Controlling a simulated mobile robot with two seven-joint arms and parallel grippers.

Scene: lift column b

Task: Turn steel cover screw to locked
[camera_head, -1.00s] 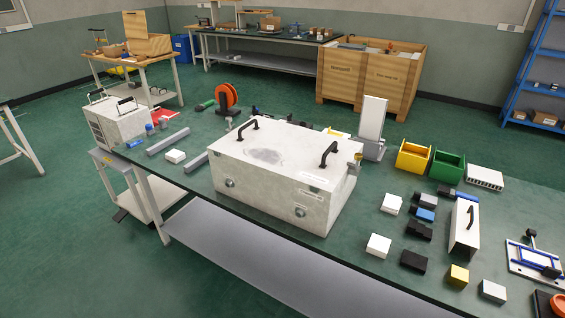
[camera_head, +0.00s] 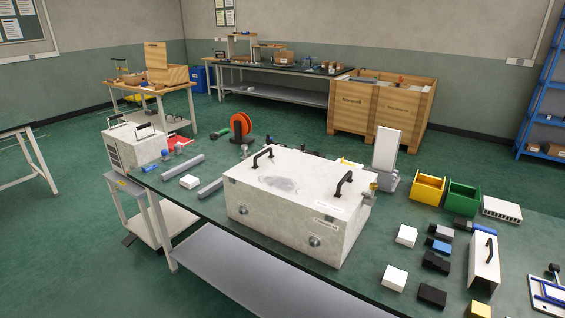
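A pale grey steel box (camera_head: 290,220) with a flat cover (camera_head: 300,184) stands on the green workbench in the middle of the view. Two black handles rise from the cover, a left one (camera_head: 263,158) and a right one (camera_head: 344,182). Two round steel screws sit on the box's front face, a left one (camera_head: 243,210) and a right one (camera_head: 314,240). They are too small to tell whether they are turned to locked. A brass-coloured fitting (camera_head: 373,187) is at the box's right edge. Neither of my grippers is in view.
The green bench (camera_head: 365,262) runs across the front. Right of the box are a yellow bin (camera_head: 427,189), a green bin (camera_head: 462,198), several small blocks and a white handled cover (camera_head: 484,260). Grey bars and an orange reel (camera_head: 240,125) lie left and behind.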

